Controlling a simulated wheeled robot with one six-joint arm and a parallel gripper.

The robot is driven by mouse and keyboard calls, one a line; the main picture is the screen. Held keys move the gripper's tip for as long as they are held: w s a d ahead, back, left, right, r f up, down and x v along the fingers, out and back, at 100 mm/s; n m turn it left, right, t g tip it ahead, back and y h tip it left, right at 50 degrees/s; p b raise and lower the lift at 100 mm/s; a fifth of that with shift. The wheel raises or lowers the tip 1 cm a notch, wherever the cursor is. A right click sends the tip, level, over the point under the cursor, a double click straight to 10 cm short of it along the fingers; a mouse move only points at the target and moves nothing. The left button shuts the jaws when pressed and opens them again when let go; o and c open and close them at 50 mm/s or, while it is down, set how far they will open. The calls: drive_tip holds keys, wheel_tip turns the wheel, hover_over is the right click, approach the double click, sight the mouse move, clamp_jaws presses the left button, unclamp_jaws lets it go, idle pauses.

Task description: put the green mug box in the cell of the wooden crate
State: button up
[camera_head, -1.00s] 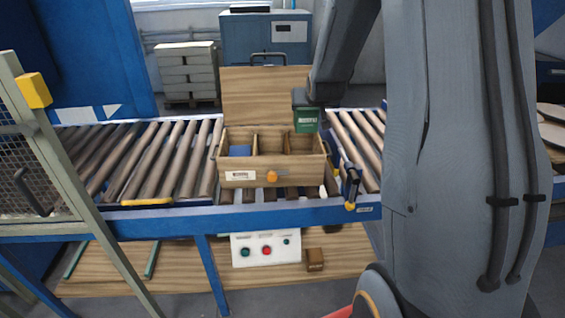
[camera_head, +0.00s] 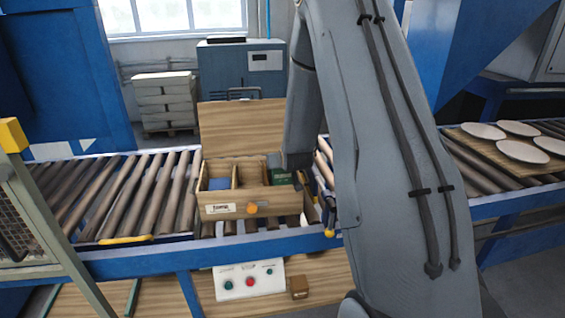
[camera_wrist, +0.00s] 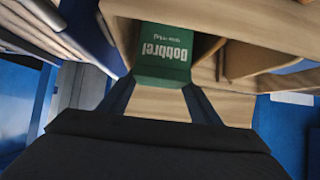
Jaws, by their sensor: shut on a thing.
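The green mug box (camera_head: 282,177) is at the right-hand cell of the wooden crate (camera_head: 222,209), low at its front right, partly hidden by my arm. In the wrist view the green mug box (camera_wrist: 163,52) shows upside-down white lettering, with crate walls close around it. My gripper (camera_head: 296,162) is shut on the box, its dark fingers on either side in the wrist view (camera_wrist: 160,92). Whether the box touches the cell floor I cannot tell. The left cell holds a blue item (camera_head: 218,183); the middle cell looks empty.
The crate stands on a roller conveyor (camera_head: 130,195) with its lid (camera_head: 242,127) raised behind. A control panel (camera_head: 249,279) and a small brown block (camera_head: 299,287) are below. White plates (camera_head: 522,151) lie on a board at the right. A yellow-cornered guard (camera_head: 12,135) stands at the left.

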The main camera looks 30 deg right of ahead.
drive_tip(key=shift+f+b, duration=0.3)
drive_tip(key=shift+f, duration=0.25)
drive_tip(key=o, duration=1.7)
drive_tip(key=shift+d, duration=0.1)
